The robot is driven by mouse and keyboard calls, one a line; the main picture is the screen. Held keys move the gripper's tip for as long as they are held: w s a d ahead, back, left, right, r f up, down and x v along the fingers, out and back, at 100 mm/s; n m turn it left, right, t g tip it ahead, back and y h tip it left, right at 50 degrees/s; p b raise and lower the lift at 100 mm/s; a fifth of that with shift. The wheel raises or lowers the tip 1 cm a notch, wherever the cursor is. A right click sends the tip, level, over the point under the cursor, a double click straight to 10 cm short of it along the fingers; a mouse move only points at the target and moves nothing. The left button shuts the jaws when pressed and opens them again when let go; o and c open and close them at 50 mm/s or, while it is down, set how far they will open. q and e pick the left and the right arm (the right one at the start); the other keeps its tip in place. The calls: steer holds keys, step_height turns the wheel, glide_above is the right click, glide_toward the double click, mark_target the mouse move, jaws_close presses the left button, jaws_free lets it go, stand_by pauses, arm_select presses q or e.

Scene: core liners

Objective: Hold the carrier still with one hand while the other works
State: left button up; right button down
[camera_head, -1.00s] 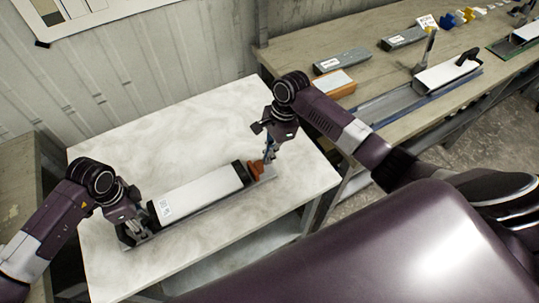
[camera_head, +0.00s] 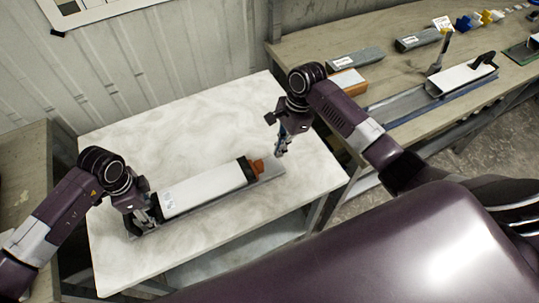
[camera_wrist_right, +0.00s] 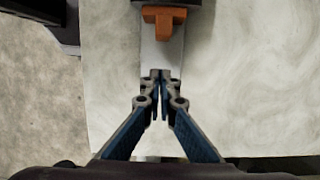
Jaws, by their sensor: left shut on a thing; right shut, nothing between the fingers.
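The carrier (camera_head: 268,174) is a long grey tray lying on the white table. A long white box (camera_head: 203,189) with a black end (camera_head: 249,170) lies along it. An orange piece (camera_head: 259,165) sticks out of the black end; it is T-shaped in the right wrist view (camera_wrist_right: 163,20). My left gripper (camera_head: 143,222) is shut on the carrier's left end; its fingertips are partly hidden. My right gripper (camera_head: 279,152) is shut and empty, near the carrier's right end and apart from the orange piece. Its closed fingertips (camera_wrist_right: 159,76) show over the grey tray.
The white table (camera_head: 215,110) has free room behind the carrier. A wooden bench (camera_head: 390,85) on the right bears grey boxes (camera_head: 354,60), an orange-and-white block (camera_head: 349,82) and another tray with a white box (camera_head: 461,78). A wall stands behind.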

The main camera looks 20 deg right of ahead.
mark_target(257, 168)
steer(key=d+r+y, duration=0.1)
steer(key=d+r, duration=0.3)
steer(key=r, duration=0.4)
arm_select(q)
steer(key=shift+a, duration=0.1)
arm_select(e)
steer(key=shift+y, duration=0.3)
steer(key=x, duration=0.9)
steer(key=shift+d+f, duration=0.15)
steer(key=shift+f, duration=0.15)
steer(key=a, duration=0.3)
steer(key=shift+a+f, duration=0.15)
steer(key=shift+f, duration=0.1)
steer(key=shift+a, duration=0.45)
